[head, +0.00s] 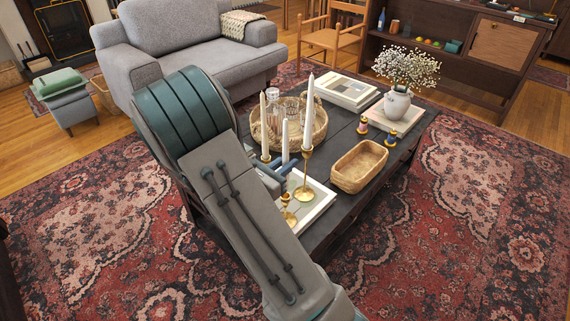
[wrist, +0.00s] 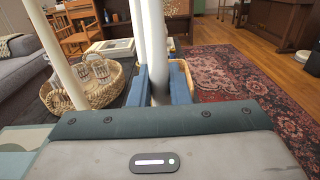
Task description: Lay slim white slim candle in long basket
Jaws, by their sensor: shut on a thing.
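My gripper (head: 282,166) is over the near left part of the dark coffee table, its blue fingers shut on a slim white candle (head: 285,140). The candle stands upright; its lower end is hidden in the head view. In the wrist view the candle (wrist: 157,45) rises between the two fingers (wrist: 160,84). The long basket (head: 359,166), a tan woven oblong tray, sits to the right of my gripper and looks empty. In the wrist view it is mostly hidden behind the right finger.
Two other white candles stand in gold holders, one left (head: 263,125) and one right (head: 308,112) of the held one. A low gold holder (head: 288,213) is near my gripper. A round basket (head: 318,131) with glasses, a white tray (head: 318,205), and a flower vase (head: 397,103) share the table.

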